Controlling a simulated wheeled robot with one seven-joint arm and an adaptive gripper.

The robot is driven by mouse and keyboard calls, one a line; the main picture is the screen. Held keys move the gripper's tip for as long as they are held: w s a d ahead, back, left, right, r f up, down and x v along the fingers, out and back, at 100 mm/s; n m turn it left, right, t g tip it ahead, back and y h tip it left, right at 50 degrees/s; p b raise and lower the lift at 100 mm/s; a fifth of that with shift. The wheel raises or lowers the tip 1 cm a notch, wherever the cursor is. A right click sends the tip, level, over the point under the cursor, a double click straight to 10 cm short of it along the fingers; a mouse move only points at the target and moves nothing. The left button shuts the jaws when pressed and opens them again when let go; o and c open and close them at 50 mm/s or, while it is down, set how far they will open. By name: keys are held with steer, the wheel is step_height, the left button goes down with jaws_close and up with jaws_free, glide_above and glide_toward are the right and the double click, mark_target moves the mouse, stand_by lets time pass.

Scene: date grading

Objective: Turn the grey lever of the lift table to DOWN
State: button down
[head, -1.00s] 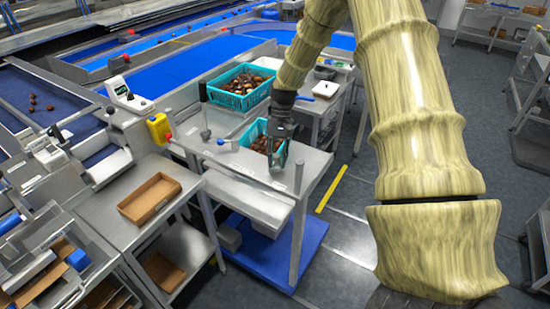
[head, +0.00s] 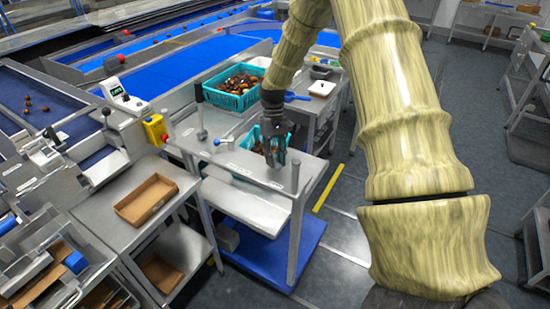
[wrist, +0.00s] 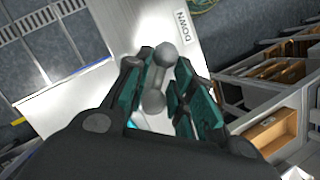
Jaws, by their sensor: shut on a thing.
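The lift table (head: 225,158) has a metal top with small white labels along its front edge. My gripper (head: 272,161) is low over the right part of this top. In the wrist view, the grey lever (wrist: 159,76), with a ball at each end, lies between the teal fingers of my gripper (wrist: 177,88), which are shut on it. The white DOWN label (wrist: 181,20) lies just beyond the lever's far ball.
A teal crate of dates (head: 259,95) and a smaller teal crate (head: 251,137) stand behind my gripper. A blue-handled lever (head: 219,141) and a grey knob (head: 202,134) are to the left.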

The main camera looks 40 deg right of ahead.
steer(key=c, duration=1.2)
jaws_free()
steer(key=shift+d, duration=0.1)
steer(key=shift+c, duration=0.2)
steer(key=v, duration=1.2)
steer(key=shift+d, duration=0.1)
steer(key=shift+f, duration=0.1)
